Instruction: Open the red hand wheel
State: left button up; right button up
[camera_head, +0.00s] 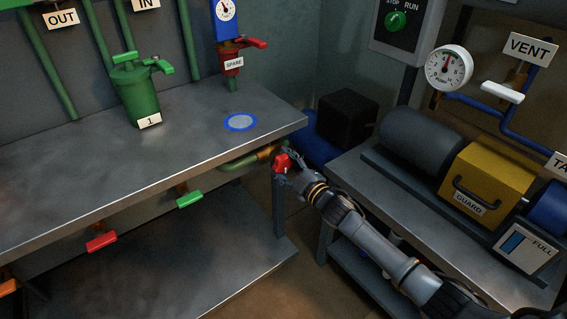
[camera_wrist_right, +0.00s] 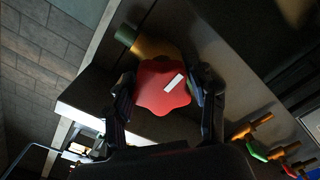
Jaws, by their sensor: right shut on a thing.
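The red hand wheel (camera_head: 281,163) sits at the end of a green pipe with a brass fitting, at the right end of the left bench. In the right wrist view the wheel (camera_wrist_right: 163,87) is a red lobed knob with a white mark on its face, in front of the brass valve body (camera_wrist_right: 152,47). My right gripper (camera_head: 286,166) is at the wheel. In the wrist view its two fingers (camera_wrist_right: 165,92) stand on either side of the wheel, shut on it. Part of the wheel is hidden by the gripper in the head view. My left gripper is not in view.
The left bench (camera_head: 210,160) carries a green canister (camera_head: 138,95) and a blue ring (camera_head: 240,122). Red and green lever handles hang under its front edge. The right bench holds a yellow guard (camera_head: 487,175) and a grey motor (camera_head: 425,140). A dark box (camera_head: 347,118) stands behind the gap between benches.

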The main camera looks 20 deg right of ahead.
dwell(0.4)
jog(key=o, duration=1.2)
jog(key=v, duration=1.2)
